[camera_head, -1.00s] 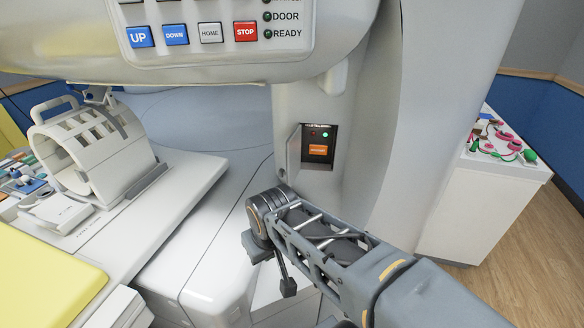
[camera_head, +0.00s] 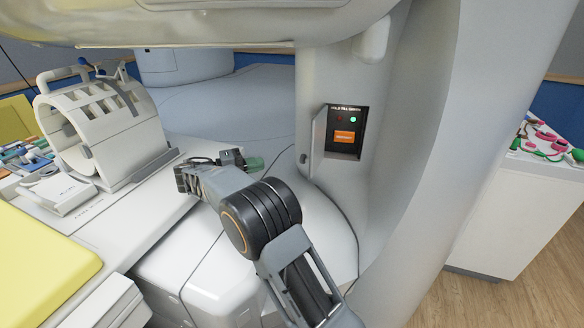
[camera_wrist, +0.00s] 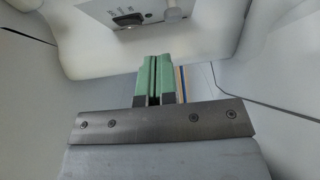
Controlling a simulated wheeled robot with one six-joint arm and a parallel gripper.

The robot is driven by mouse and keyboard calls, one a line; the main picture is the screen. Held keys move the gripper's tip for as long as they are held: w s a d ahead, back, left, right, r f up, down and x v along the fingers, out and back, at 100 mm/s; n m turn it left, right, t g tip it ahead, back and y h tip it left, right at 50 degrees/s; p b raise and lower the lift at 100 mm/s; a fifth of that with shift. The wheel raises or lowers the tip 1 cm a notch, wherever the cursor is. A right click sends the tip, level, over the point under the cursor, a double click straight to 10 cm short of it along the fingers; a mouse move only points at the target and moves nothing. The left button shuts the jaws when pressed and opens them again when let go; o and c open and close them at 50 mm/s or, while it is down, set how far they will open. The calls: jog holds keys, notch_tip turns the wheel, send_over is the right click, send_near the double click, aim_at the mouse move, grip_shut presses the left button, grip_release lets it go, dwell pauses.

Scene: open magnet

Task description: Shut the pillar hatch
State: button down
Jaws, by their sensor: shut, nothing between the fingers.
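The pillar hatch (camera_head: 319,142) is a small grey flap on the pillar (camera_head: 432,120). It stands open, swung out at the left edge of a dark recess (camera_head: 345,150). In the recess are an orange button (camera_head: 344,137) and a lit green light. My gripper (camera_head: 256,164) is left of the hatch and apart from it, over the white base. Its green fingertips are together and empty; they also show in the wrist view (camera_wrist: 153,76).
A white slatted coil (camera_head: 98,125) stands on the bed at left, near a yellow pad (camera_head: 40,262). A white cabinet (camera_head: 515,215) with pink and green items is at right. The wrist view shows a panel with a black switch (camera_wrist: 128,20) and a pale knob above the fingers.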

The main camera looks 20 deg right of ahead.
aim_at(311, 159)
jog(key=shift+s+d, duration=0.5)
jog(key=shift+d, duration=1.55)
jog(key=shift+s+d, duration=0.5)
jog(key=shift+d, duration=1.5)
jog(key=shift+s+d, duration=0.5)
jog(key=shift+d, duration=1.55)
jog(key=shift+s+f, duration=0.1)
